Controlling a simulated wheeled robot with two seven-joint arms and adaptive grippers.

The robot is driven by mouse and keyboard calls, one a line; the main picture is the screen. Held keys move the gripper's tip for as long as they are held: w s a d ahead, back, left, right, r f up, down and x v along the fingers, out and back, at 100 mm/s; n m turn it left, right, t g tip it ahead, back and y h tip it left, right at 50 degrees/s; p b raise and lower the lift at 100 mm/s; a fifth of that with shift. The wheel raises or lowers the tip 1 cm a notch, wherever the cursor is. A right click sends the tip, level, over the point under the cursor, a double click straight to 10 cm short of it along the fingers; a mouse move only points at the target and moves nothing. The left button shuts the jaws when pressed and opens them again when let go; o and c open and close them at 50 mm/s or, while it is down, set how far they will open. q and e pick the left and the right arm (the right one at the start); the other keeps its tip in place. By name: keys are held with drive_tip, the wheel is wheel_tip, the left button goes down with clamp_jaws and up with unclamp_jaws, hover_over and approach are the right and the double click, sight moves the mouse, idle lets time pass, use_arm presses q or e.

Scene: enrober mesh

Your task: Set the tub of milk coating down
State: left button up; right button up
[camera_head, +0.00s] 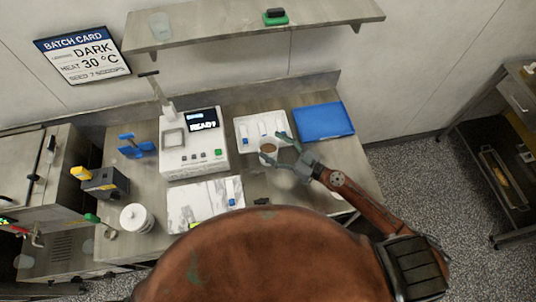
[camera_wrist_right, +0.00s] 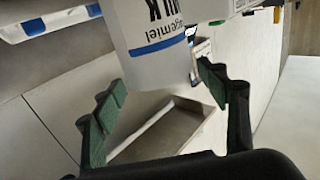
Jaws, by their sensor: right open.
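The tub of milk coating (camera_head: 268,151) is a small white tub with brown contents, at the front of the white tray (camera_head: 243,133) right of the machine. In the right wrist view the tub (camera_wrist_right: 150,30) shows a blue stripe and upside-down lettering. My right gripper (camera_head: 279,150) comes in from the right with its fingers spread at the tub. In the wrist view its green-padded fingers (camera_wrist_right: 165,100) stand apart, with the tub just beyond and between them and a visible gap on the right. Whether the tub's base touches the surface is hidden. My left gripper is not in view.
The white machine (camera_head: 193,141) reads READY, left of the tray. A blue mat (camera_head: 323,121) lies at the back right. Bare worktop (camera_head: 258,187) shows in front of the tub.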

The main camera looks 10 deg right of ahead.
sight(261, 142)
wheel_tip(261, 142, down, 2)
drive_tip(key=shift+f+b, duration=0.2)
drive_tip(key=shift+b, duration=0.1)
drive_tip(key=shift+w+a+r+p, duration=0.35)
drive_tip(key=shift+w+a+p, duration=0.3)
drive_tip(key=shift+a+p, duration=0.1)
drive_tip(key=shift+w+a+f, duration=0.1)
drive_tip(key=shift+w+a, duration=0.2)
drive_tip(key=shift+w, duration=0.15)
drive_tip(key=p+x, duration=0.2)
drive_tip(key=x, duration=0.2)
drive_tip(key=shift+w+a, duration=0.2)
drive_tip(key=shift+a, duration=0.05)
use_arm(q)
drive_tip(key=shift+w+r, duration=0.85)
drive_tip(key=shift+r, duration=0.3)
use_arm(e)
drive_tip(key=shift+c, duration=0.4)
clamp_jaws()
